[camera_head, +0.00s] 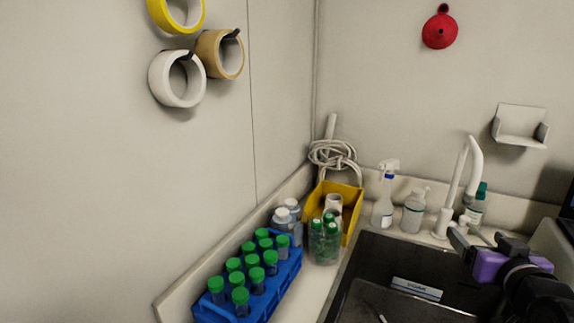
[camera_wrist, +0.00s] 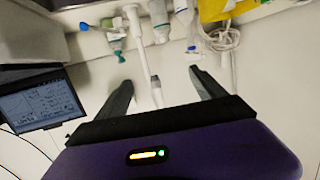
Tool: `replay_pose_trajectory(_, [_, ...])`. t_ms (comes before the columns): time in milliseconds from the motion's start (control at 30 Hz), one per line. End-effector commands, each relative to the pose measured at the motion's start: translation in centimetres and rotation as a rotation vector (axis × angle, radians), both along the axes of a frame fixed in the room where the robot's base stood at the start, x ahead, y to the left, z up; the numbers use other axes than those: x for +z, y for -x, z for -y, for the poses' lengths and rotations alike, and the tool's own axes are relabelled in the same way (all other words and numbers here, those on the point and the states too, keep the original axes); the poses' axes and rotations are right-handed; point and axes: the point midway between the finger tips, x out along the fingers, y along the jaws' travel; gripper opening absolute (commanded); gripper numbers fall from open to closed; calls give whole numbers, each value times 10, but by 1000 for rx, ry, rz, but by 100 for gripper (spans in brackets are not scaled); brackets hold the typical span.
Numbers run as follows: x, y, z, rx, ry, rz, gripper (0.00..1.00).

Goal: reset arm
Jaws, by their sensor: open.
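My gripper (camera_head: 478,236) is at the right edge in the head view, with its purple body in front of the sink's right side. It is raised near the white faucet (camera_head: 470,170). In the wrist view, my gripper (camera_wrist: 163,88) shows two dark fingers spread apart with nothing held between them. The faucet (camera_wrist: 143,45) appears beyond and between the fingers in that view, which looks upside down. I cannot tell the exact gap between the gripper and the faucet.
A dark sink (camera_head: 385,252) lies below the gripper. A spray bottle (camera_head: 383,205), a yellow bin (camera_head: 350,200) and a blue rack (camera_head: 285,282) of green-capped tubes stand left of it. A monitor (camera_wrist: 40,105) shows at left in the wrist view.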

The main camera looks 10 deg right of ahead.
Motion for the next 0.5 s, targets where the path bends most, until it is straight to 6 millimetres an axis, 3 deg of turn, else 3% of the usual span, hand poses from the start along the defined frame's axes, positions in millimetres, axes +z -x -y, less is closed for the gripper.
replay_pose_trajectory(100, [30, 0, 4, -20, 41, 112, 80])
replay_pose_trajectory(200, [37, 9, 0, -32, 71, 188, 80])
replay_pose_trajectory(367, [28, 27, -20, -26, 105, 266, 80])
replay_pose_trajectory(500, [7, 50, -44, -8, 124, 306, 80])
